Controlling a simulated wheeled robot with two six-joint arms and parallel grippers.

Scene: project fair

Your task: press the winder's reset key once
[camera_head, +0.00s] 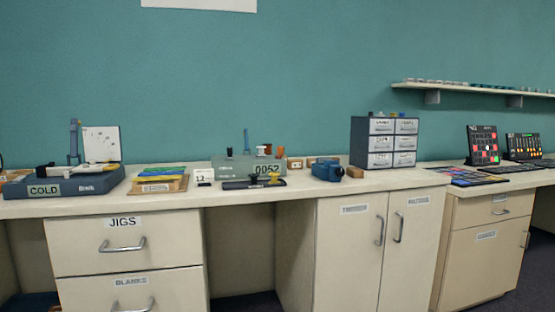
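The winder (240,167) appears to be the grey-green machine on the bench near the middle of the head view. A display on its front reads something like 0052. Small orange, white and dark parts stand on its top. A dark piece with a yellow part (254,183) lies in front of it. The reset key is too small to make out. Neither of my grippers is in view.
A dark blue box (62,183) marked COLD stands at the left, beside a wooden tray (158,186). A blue device (327,171) and a drawer cabinet (384,142) stand right of the winder. Drawers and cupboards fill the bench front, with an open knee space below the winder.

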